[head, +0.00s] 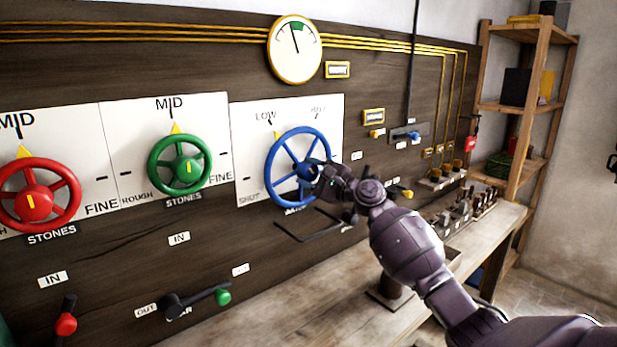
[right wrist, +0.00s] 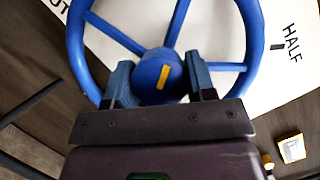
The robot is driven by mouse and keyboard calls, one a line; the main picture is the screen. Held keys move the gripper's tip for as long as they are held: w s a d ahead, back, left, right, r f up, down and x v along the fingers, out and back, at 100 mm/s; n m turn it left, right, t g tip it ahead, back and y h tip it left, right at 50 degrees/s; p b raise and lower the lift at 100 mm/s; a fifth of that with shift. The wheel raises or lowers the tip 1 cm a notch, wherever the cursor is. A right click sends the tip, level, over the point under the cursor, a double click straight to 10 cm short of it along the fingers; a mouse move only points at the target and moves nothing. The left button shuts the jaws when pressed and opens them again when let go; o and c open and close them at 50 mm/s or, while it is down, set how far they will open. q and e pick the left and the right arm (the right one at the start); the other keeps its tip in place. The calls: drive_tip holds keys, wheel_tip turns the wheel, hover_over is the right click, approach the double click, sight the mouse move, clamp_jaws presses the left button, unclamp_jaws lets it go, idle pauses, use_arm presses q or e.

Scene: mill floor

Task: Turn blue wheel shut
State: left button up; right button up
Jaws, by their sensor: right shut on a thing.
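The blue wheel (head: 271,160) is mounted on a white plate on the dark wooden panel, with SHUT, LOW and HALF labels around it. My right gripper (head: 313,172) reaches in from the lower right in the head view and covers the wheel's hub. In the right wrist view, the two fingers of my right gripper (right wrist: 158,82) sit on either side of the blue hub (right wrist: 158,76), closed on it. A yellow mark shows on the hub face, and the blue rim and spokes spread around it. My left gripper is not in view.
A green wheel (head: 180,164) and a red wheel (head: 37,196) are to the left on the panel. A round gauge (head: 294,49) hangs above. A wooden bench (head: 300,290) runs below, with a lever with a green knob (head: 223,297) over it. Shelves (head: 525,106) stand at the right.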

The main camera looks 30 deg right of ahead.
drive_tip(key=shift+n+g, duration=0.4)
drive_tip(key=shift+n, duration=0.6)
drive_tip(key=n+g, duration=0.1)
drive_tip(key=n, duration=0.1)
drive_tip(key=shift+n, duration=0.4)
drive_tip(key=n+g, duration=0.1)
drive_tip(key=n, duration=0.1)
drive_tip(key=shift+r+n, duration=0.15)
drive_tip(key=shift+n, duration=0.15)
drive_tip(key=shift+n+g+h+p, duration=0.35)
drive_tip(key=shift+n+p, duration=0.2)
drive_tip(key=shift+n, duration=0.35)
drive_tip(key=shift+n+h+p, duration=0.3)
drive_tip(key=shift+n+h, duration=0.05)
drive_tip(key=shift+n, duration=0.25)
drive_tip(key=shift+f, duration=0.2)
drive_tip(key=o, duration=0.7)
drive_tip(key=shift+o, duration=1)
